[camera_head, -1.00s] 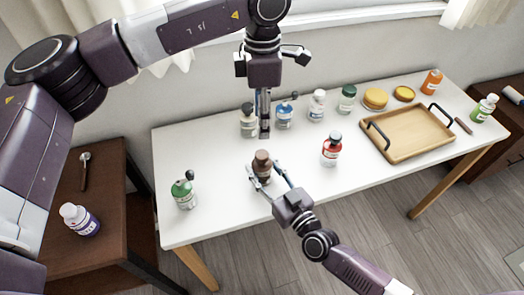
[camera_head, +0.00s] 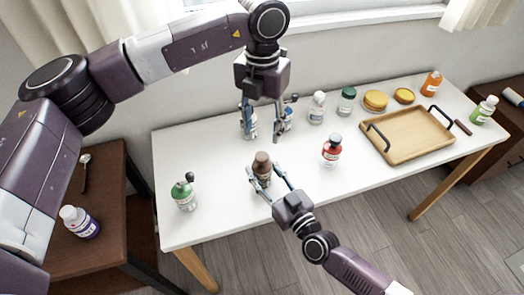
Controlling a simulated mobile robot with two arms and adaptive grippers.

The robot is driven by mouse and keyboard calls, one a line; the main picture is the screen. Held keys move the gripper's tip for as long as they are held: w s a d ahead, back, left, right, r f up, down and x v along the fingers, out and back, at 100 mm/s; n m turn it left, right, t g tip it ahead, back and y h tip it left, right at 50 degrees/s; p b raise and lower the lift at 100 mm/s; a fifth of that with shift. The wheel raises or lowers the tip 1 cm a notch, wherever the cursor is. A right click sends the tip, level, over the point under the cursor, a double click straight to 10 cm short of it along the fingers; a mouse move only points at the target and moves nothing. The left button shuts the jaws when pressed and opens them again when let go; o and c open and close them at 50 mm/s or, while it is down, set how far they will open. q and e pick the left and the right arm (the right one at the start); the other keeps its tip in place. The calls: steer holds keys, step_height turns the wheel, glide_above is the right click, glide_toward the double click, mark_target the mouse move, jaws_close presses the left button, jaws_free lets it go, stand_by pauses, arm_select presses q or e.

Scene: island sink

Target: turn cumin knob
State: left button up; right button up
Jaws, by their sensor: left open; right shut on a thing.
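A bottle with a brown cap (camera_head: 262,166) stands upright on the white table near its front left. The fingers of my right gripper (camera_head: 268,182) are shut on its sides from the front right. My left gripper (camera_head: 262,137) points down above and behind this bottle. Its fingers are spread and empty, and its tips are apart from the brown cap. Labels are too small to read, so I cannot tell which container is the cumin.
A green bottle (camera_head: 184,195) stands at the left, a red bottle (camera_head: 331,150) at the right. A wooden tray (camera_head: 410,138) lies further right.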

mark_target(262, 156)
arm_select(q)
step_height(262, 156, down, 10)
steer(key=shift+r, duration=0.25)
steer(key=shift+c, duration=0.4)
steer(key=c, duration=1.1)
steer(key=m, duration=0.5)
steer(key=shift+m, duration=0.3)
steer(key=o, duration=1.2)
step_height(262, 156, up, 12)
steer(key=shift+r, duration=0.1)
